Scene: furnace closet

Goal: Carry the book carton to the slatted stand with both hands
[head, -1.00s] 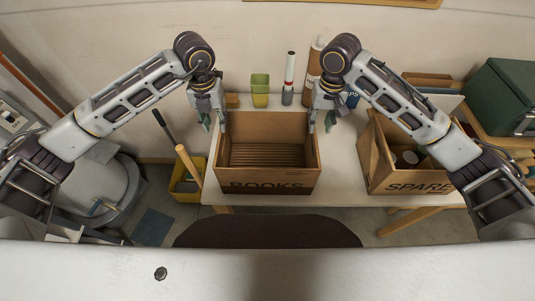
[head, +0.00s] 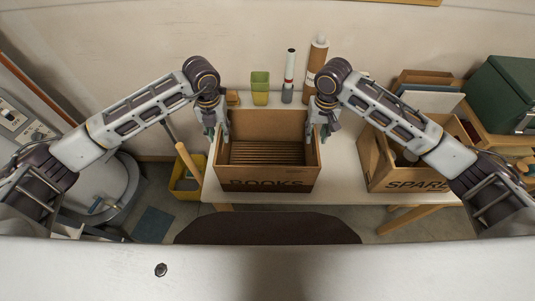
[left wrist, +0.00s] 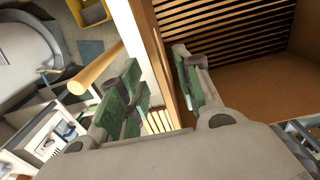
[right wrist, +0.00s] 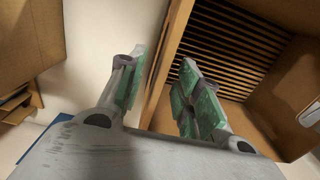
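The book carton (head: 268,186), an open brown box marked BOOKS, stands upright on the white table. Dark, evenly spaced strips show inside it. My left gripper (head: 217,130) is at its left wall; in the left wrist view the open fingers (left wrist: 158,95) stand either side of that wall (left wrist: 163,70). My right gripper (head: 318,130) is at the right wall; in the right wrist view its open fingers (right wrist: 162,90) stand either side of that wall (right wrist: 166,65). Neither is visibly clamped. I cannot identify the slatted stand; a small pale slatted patch (left wrist: 158,121) shows in the left wrist view.
A box marked SPARE (head: 414,184) stands to the right on the table (head: 345,165). A yellow bucket (head: 187,180) with a wooden handle is left of the table.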

